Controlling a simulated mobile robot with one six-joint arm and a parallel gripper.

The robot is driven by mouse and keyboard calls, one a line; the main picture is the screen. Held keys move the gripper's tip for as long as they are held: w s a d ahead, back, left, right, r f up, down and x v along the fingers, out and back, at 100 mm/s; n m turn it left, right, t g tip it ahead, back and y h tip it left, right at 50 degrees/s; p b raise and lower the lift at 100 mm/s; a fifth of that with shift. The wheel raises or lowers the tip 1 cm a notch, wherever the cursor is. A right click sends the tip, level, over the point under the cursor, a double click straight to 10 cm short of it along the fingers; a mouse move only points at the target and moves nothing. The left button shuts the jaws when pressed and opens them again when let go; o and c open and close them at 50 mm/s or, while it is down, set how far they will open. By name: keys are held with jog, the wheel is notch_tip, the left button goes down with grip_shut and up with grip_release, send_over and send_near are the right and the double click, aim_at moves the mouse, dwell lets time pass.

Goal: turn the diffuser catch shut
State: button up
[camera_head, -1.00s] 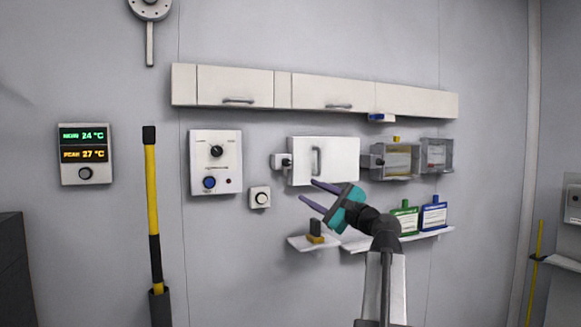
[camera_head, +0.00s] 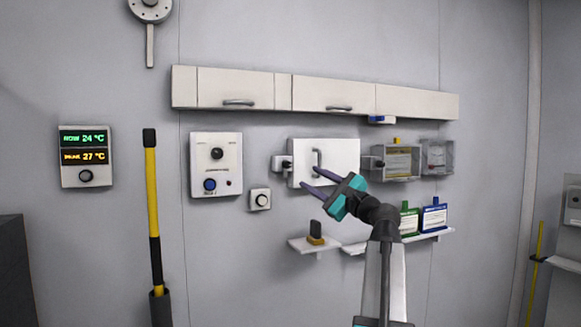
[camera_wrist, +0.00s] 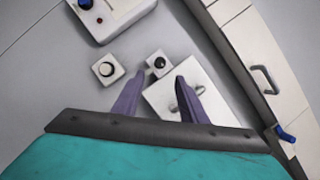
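No part is labelled as the diffuser catch that I can read. A dark knob on a small white block (camera_head: 282,163) sits at the left edge of a white door panel (camera_head: 340,155) with a bar handle. A blue lever (camera_head: 381,119) sits under the long white cabinet (camera_head: 415,103), and shows in the wrist view (camera_wrist: 286,133). My gripper (camera_head: 311,178) is open and empty, in front of the door panel's lower left part. In the wrist view the knob block (camera_wrist: 158,64) lies just beyond the spread fingertips (camera_wrist: 161,78), and the panel lies partly behind the right finger.
A small shelf (camera_head: 305,244) with a dark item is below. Clear boxes (camera_head: 400,163) and green and blue bottles (camera_head: 433,217) are to the right.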

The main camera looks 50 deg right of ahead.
aim_at(289, 166)
jog(key=p+x, duration=0.3)
jog(key=x, duration=0.6)
jog(key=shift+w+r, duration=0.2)
jog(key=shift+w, duration=0.1)
jog(key=shift+x, duration=0.8)
jog(key=shift+f, duration=0.1)
